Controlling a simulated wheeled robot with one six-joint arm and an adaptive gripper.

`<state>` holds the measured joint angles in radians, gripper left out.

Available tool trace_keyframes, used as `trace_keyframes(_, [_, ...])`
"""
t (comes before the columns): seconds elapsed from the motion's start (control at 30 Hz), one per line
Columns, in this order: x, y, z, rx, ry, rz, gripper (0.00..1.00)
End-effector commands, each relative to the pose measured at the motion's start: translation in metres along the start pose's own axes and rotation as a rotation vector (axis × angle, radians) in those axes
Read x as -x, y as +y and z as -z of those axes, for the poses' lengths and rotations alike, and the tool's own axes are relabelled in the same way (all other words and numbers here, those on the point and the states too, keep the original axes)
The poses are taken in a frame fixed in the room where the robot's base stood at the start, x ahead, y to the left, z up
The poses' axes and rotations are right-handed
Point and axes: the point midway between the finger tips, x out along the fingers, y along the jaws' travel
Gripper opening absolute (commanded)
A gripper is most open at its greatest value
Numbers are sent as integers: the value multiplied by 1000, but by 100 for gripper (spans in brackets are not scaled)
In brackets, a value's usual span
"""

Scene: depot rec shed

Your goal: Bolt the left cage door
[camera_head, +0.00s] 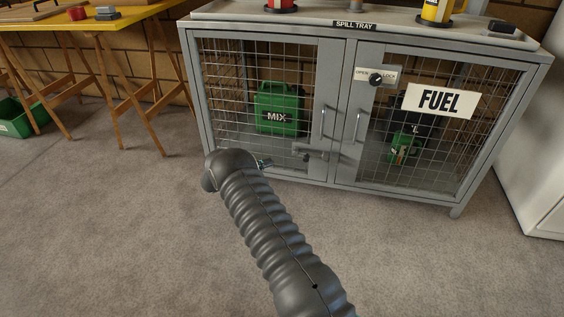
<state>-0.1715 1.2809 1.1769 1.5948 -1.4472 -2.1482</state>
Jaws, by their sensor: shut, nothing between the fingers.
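The left cage door (207,77) is a grey frame with wire mesh on the left half of the cabinet. It looks closed, with an upright bar handle (322,122) near its right edge. A small grey bolt (314,149) with a dark knob lies across the low right part of this door, near the centre gap. I cannot tell whether it is thrown. My gripper (266,163) is mostly hidden behind my dark ribbed arm; a small part shows at the door's lower edge, left of the bolt and apart from it. It is shut and empty.
The right door (488,150) has a FUEL sign (440,101) and an open/lock knob (376,79). A green MIX can (279,108) stands behind the left mesh. A spill tray (230,12) tops the cabinet. A yellow table (130,14) stands left; the carpet in front is clear.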

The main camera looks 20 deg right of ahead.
Motion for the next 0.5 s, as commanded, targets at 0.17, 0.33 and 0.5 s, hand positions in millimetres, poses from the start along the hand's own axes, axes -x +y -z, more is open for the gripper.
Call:
trace_keyframes(0.17, [-28, -1, -1, -1, -3, 0, 0])
trace_keyframes(0.33, [-61, -1, -1, -2, -3, 0, 0])
trace_keyframes(0.5, [-91, -1, -1, -1, -2, 0, 0])
